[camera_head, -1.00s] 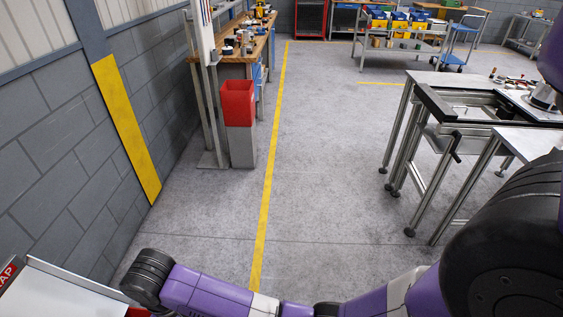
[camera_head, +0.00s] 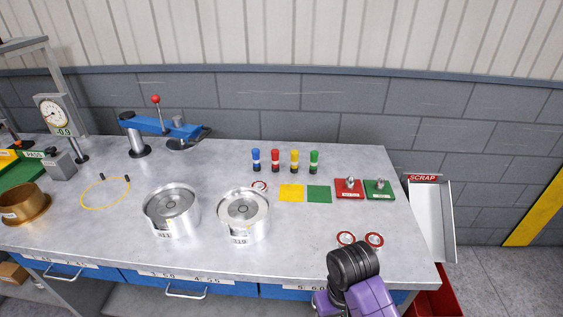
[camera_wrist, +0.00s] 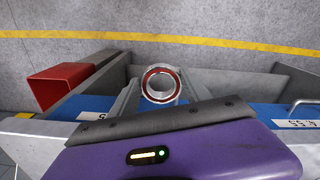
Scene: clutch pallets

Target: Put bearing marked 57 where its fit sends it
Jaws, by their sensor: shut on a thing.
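In the wrist view my gripper (camera_wrist: 160,98) is shut on a bearing (camera_wrist: 148,90), a metal ring with a red band. Its mark is not readable. It is held in front of the bench's blue drawer fronts. In the head view only my purple and black arm shows at the bottom right; the gripper and held bearing are out of sight. Other red-banded bearings lie on the bench: two near the front edge (camera_head: 346,238) (camera_head: 374,240), one farther back (camera_head: 260,186). Two round metal housings, a left one (camera_head: 171,211) and a right one (camera_head: 243,215), stand mid-bench.
A scrap tray (camera_head: 436,225) stands at the right, a red bin (camera_wrist: 60,85) below.

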